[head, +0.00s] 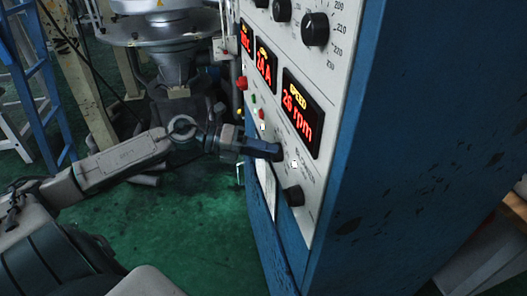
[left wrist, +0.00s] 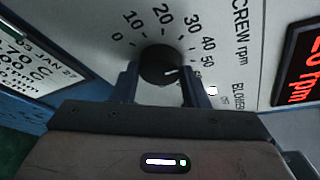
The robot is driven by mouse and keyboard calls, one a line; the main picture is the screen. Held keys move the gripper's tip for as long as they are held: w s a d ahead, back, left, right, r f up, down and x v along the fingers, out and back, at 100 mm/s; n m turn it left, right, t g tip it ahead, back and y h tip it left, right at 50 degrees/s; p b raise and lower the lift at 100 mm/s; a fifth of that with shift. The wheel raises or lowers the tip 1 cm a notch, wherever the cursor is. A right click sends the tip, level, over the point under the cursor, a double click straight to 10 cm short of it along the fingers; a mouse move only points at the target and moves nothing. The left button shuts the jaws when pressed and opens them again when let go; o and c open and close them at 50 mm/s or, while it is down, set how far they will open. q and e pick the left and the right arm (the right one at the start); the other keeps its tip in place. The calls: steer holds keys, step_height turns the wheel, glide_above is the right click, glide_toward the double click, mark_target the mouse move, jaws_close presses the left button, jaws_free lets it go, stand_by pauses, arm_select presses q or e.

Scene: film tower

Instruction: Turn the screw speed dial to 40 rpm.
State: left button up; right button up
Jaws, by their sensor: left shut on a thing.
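In the head view the dial (head: 279,154) is partly hidden by my left gripper (head: 268,149). The left gripper is shut on the dial, with one finger on each side of it in the left wrist view (left wrist: 158,84). The SPEED display (head: 299,113) reads 26 rpm in red. My right gripper is not in view.
Another black knob (head: 294,195) sits lower on the panel. A red button (head: 242,83) sticks out at the panel's left edge. The blue cabinet (head: 345,190) fills the right side. Green floor (head: 205,220) shows below my left arm.

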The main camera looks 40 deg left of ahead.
arm_select(q)
steer(key=shift+f, duration=0.1)
stand_by(0.3)
steer(key=o, duration=1)
steer(key=shift+c, duration=0.2)
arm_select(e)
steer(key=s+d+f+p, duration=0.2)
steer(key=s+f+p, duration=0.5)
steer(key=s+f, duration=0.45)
arm_select(q)
steer(key=p+v, duration=0.7)
steer(key=v, duration=0.3)
steer(key=shift+s+a+p, duration=0.2)
steer(key=shift+a+p, duration=0.15)
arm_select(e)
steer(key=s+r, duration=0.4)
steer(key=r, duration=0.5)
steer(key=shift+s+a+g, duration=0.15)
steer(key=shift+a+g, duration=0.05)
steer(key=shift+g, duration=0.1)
